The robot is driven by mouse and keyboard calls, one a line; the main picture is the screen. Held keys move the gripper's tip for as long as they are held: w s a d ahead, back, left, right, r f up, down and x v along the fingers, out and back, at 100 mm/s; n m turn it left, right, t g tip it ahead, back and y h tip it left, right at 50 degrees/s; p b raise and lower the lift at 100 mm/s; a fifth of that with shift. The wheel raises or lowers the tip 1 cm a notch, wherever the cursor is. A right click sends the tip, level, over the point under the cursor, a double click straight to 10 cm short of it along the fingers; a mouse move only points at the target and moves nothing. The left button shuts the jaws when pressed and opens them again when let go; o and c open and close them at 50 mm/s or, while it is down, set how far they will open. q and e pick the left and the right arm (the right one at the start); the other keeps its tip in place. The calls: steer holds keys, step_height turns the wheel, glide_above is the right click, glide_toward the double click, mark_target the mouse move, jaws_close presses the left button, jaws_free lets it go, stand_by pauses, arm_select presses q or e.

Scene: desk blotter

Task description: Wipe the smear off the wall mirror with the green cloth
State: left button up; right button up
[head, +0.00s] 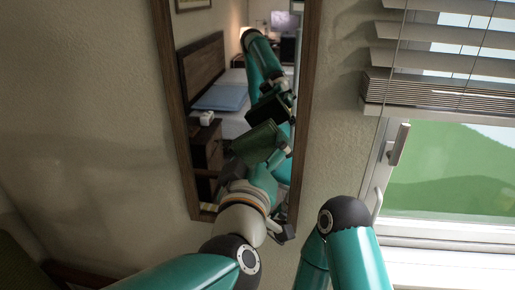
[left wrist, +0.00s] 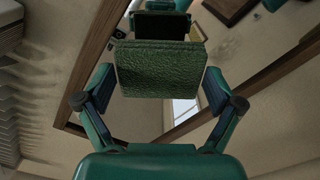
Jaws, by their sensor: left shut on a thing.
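The wall mirror (head: 174,90) hangs in a brown wooden frame and reflects a bedroom and my own arm. My left gripper (head: 262,166) is in front of the mirror's lower part, shut on the green cloth (head: 258,143). In the left wrist view the green cloth (left wrist: 160,68) is a textured pad between the two fingers of my left gripper (left wrist: 160,88). A dark reflection of it shows just beyond; I cannot tell whether the cloth touches the glass. The mirror's frame (left wrist: 92,62) also shows there. I cannot make out the smear. My right gripper is out of view.
A window (head: 450,185) with a handle (head: 399,144) and raised blinds (head: 440,90) is right of the mirror. Bare wall (head: 90,110) lies to the left. My right arm is at the lower right, close to the window's edge.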

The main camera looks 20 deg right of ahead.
arm_select(q)
steer(key=shift+s+a, duration=0.3)
steer(key=shift+s, duration=0.15)
steer(key=shift+v, duration=1.5)
